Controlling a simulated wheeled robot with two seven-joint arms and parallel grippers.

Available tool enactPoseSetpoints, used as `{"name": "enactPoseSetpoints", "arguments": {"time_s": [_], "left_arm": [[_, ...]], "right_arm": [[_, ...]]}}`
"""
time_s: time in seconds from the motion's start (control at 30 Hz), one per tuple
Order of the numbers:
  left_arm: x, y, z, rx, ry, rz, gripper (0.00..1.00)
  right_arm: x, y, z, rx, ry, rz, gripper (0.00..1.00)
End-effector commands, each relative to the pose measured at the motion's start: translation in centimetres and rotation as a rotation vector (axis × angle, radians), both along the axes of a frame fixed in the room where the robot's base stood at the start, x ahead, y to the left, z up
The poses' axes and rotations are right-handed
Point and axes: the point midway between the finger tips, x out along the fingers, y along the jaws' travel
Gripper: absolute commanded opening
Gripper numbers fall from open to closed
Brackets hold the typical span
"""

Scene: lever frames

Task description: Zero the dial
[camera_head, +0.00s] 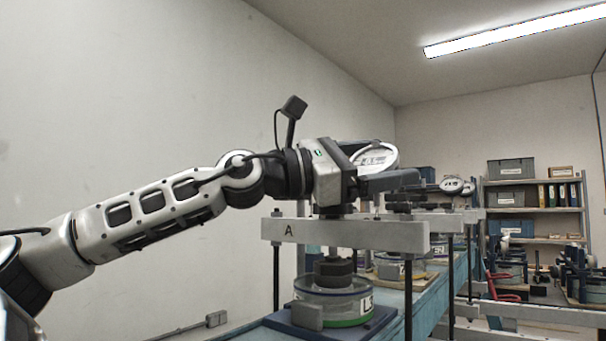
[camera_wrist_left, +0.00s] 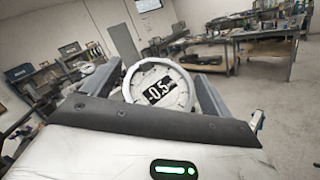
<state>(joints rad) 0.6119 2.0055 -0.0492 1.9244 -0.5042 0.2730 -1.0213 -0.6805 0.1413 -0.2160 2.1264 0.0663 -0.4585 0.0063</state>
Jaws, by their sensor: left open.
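The dial (camera_head: 375,156) is a round white gauge above the frame marked A, partly hidden by my left gripper in the head view. In the left wrist view the dial (camera_wrist_left: 176,79) faces the camera, and its dark display seems to read -0.5. My left gripper (camera_head: 392,181) is open at the dial, above the light crossbeam (camera_head: 350,233). In the left wrist view a finger shows on each side of the dial; I cannot tell whether either touches it. My right gripper is not in view.
Under the crossbeam, a dark round weight-like part stands over a clear, green-edged dish (camera_head: 345,322) on the blue bench. More similar frames with dials (camera_head: 451,185) stand further along the bench. Shelves (camera_head: 532,203) with bins stand at the back.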

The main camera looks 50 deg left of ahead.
Motion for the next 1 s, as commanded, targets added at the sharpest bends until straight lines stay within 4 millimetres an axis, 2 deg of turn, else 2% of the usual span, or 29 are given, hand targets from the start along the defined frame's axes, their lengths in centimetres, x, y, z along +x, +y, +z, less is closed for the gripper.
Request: {"name": "enactPoseSetpoints", "arguments": {"time_s": [0.2, 0.6, 0.7, 0.83, 1.0], "left_arm": [[-2.9, 1.4, -0.8, 0.000, -0.009, 0.002, 0.85], [-10.7, 5.2, -2.1, -0.002, -0.008, 0.003, 0.85], [-12.1, 5.9, -2.3, -0.002, -0.005, 0.003, 0.85], [-13.2, 6.4, -2.4, -0.001, -0.004, 0.002, 0.85], [-13.7, 6.6, -2.4, -0.001, -0.001, 0.002, 0.85]], "right_arm": [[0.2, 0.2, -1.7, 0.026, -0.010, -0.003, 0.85], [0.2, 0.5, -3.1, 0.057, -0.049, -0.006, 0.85], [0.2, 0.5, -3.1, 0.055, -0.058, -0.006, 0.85], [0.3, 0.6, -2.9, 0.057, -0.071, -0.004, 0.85], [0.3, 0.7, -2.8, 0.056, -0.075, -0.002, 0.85]]}}
